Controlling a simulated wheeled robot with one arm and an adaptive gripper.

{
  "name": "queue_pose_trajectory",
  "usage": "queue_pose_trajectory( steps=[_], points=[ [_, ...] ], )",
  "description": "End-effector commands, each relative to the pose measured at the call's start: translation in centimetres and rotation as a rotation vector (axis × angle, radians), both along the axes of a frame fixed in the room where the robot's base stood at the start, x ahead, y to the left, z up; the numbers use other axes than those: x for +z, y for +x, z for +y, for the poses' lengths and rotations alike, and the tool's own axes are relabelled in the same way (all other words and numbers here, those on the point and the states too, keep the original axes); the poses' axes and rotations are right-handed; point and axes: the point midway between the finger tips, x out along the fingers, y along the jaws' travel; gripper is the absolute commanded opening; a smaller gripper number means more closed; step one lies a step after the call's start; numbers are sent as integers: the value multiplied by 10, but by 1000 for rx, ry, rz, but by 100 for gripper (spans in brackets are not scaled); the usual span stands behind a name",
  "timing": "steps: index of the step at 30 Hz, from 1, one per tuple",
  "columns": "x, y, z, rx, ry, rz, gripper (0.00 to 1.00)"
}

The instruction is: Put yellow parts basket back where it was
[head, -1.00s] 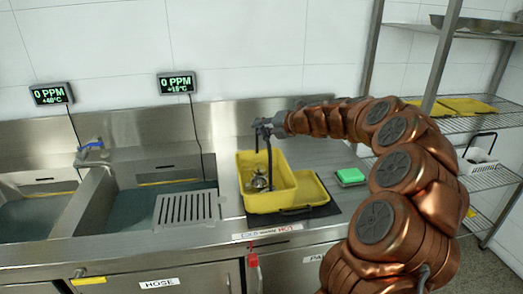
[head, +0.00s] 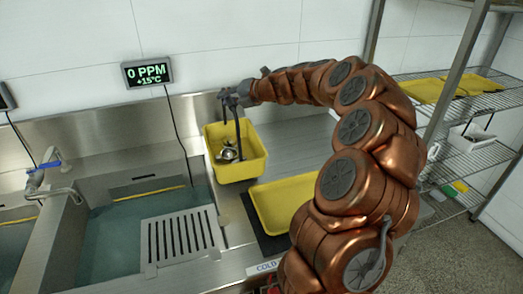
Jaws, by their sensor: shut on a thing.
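The yellow parts basket (head: 210,160) hangs below my gripper at the back of the steel counter, just right of the sinks. Shiny metal parts (head: 229,153) lie inside it. My gripper (head: 231,99) is shut on the top of the basket's dark upright handle (head: 238,135). The basket looks level. I cannot tell whether its base touches the counter. A shallow yellow tray (head: 280,203) lies on a black mat (head: 250,216) in front and to the right of the basket, partly hidden by my arm.
A slotted steel drain plate (head: 180,237) covers part of the water-filled sink (head: 125,235) at left. A tap (head: 50,175) stands further left. A wire rack (head: 465,110) at right holds yellow trays (head: 425,90) and a white basket (head: 470,137). Bare counter shows behind the yellow tray.

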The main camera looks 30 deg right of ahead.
Motion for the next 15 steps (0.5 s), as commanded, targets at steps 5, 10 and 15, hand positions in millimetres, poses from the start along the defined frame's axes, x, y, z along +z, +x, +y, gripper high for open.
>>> queue_pose_trajectory(
  steps=[5,10,15],
  points=[
    [4,-14,-16,-46,9,-7,0],
    [7,-41,-41,-133,19,-14,0],
    [7,-75,-66,-233,25,-17,0]
  ],
)
